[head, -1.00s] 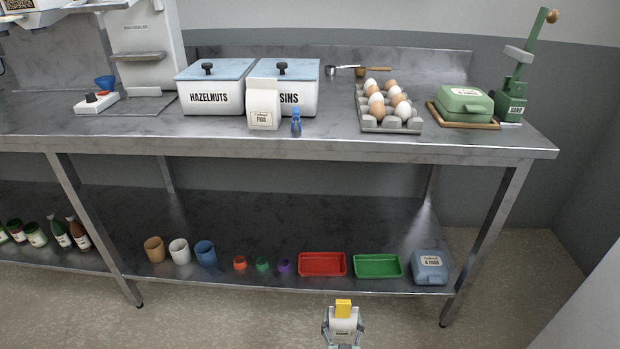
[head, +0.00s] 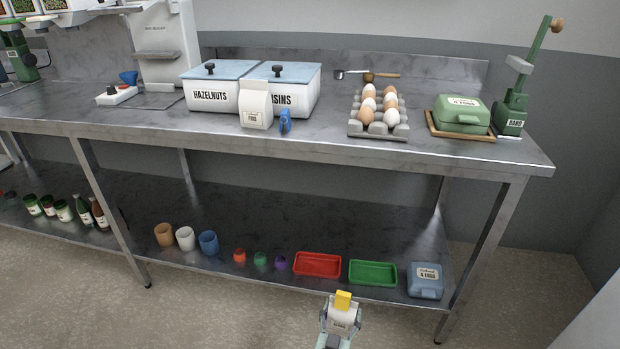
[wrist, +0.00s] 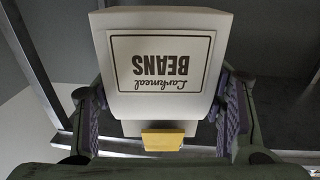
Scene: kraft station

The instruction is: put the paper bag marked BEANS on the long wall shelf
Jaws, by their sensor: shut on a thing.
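The white paper bag marked BEANS (wrist: 161,65) fills the middle of the wrist view, its label upside down there. A yellow piece (wrist: 163,140) shows at one end of it. My gripper (wrist: 160,112) is shut on the bag, with a finger pad against each side. In the head view the bag (head: 341,317) and my gripper (head: 340,322) are at the bottom, in front of the steel table's lower shelf. I cannot make out the long wall shelf for certain in these views.
The steel table (head: 300,143) carries HAZELNUTS (head: 212,97) and SINS-lettered bins, a white carton (head: 256,106), an egg tray (head: 379,130) and a green box (head: 460,112). Its lower shelf (head: 330,220) holds cups, red and green trays and a blue box (head: 425,281). Floor is bare in front.

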